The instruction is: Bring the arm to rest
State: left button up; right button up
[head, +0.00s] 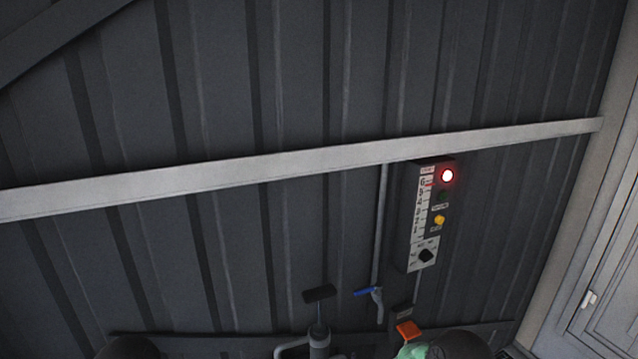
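Neither of my grippers shows in the head view. Dark rounded shapes at the bottom edge, left and right, are cut off, and I cannot tell what they are. No hand or fingertip can be made out, so what my grippers hold is hidden.
A control panel (425,215) with a lit red lamp (447,176), a yellow button and a black knob hangs on the dark corrugated wall (290,80). Below are a blue-levered valve (367,292), a black T-handle (320,293) and an orange piece (408,330). A pale door (610,300) stands right.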

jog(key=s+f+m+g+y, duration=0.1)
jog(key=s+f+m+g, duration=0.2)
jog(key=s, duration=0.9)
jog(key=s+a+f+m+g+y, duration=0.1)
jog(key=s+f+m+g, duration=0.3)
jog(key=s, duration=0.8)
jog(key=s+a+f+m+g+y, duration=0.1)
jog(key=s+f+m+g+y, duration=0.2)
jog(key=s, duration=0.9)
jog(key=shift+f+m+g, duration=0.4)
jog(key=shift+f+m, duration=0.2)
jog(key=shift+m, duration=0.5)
